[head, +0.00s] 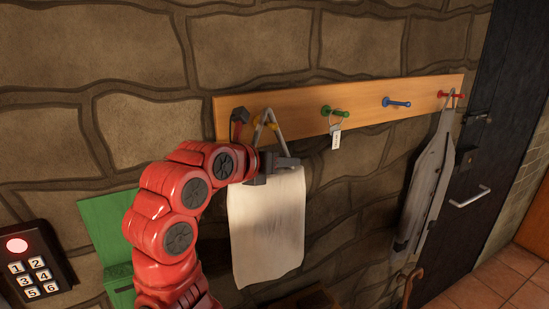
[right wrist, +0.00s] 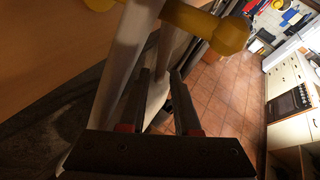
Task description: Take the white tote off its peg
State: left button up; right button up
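The white tote (head: 267,228) hangs in front of the stone wall. Its grey-white handles (head: 273,124) loop up over a yellow peg (head: 262,124); in the right wrist view the handles (right wrist: 132,45) hang from the yellow peg (right wrist: 205,24). My right gripper (head: 284,164) is at the tote's top edge, below the peg. In the right wrist view its two fingers (right wrist: 160,105) are apart, with part of a handle seen between or behind them; I cannot tell whether they touch it. My left gripper is not in view.
The wooden rail (head: 365,96) also has a green peg (head: 335,111) with a tagged key ring, a bare blue peg (head: 397,103) and a red peg with a grey garment (head: 430,180). A keypad (head: 32,265) is at lower left, near a green panel (head: 107,228).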

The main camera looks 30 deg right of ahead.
grip_shut()
dwell(1.4)
dwell(0.4)
